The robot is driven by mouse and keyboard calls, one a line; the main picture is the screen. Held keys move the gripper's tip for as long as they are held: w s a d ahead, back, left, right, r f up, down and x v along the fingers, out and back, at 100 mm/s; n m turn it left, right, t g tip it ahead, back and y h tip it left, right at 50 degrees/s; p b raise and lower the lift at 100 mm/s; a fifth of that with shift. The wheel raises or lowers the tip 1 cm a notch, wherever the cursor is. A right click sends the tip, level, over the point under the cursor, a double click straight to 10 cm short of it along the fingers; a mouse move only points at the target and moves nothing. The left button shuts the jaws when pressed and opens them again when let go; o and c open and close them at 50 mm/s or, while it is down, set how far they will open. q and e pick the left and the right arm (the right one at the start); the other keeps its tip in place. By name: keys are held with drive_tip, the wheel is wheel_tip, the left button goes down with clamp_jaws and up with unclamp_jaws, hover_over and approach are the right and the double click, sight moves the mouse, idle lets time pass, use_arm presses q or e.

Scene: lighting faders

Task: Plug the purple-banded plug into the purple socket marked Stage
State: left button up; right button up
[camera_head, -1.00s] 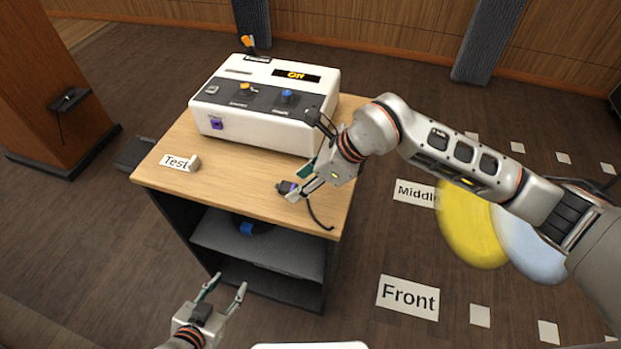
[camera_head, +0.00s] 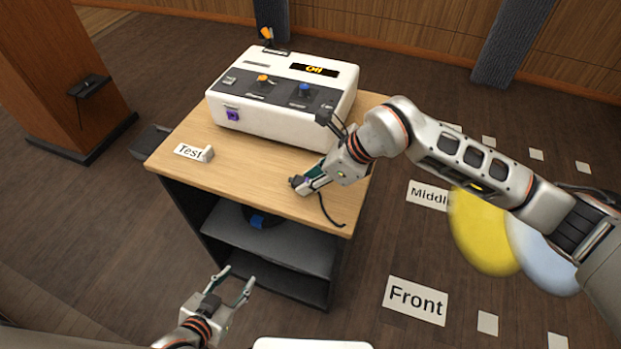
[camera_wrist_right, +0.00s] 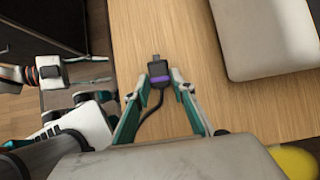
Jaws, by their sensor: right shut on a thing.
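The purple-banded plug (camera_wrist_right: 158,76) is dark with a grey metal tip and a cable trailing from its back. My right gripper (camera_wrist_right: 160,85) is shut on it, over the tabletop. In the head view the plug (camera_head: 297,182) shows at the fingertips, near the table's front edge; I cannot tell whether it touches the wood. The purple socket (camera_head: 233,115) is on the left of the white console's front face, up and left of the plug, and looks empty. Its marking is not readable. My left gripper (camera_head: 237,277) is open and empty, low in front of the table.
The white console (camera_head: 270,125) stands at the back of the wooden table (camera_head: 240,165). Bare wood lies between plug and console. A shelf (camera_head: 270,243) is below.

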drive_tip(key=shift+r+p, duration=1.5)
drive_tip(key=shift+r, duration=1)
use_arm(q)
drive_tip(key=r, duration=0.4)
drive_tip(key=shift+w, duration=0.4)
drive_tip(key=shift+f, duration=0.1)
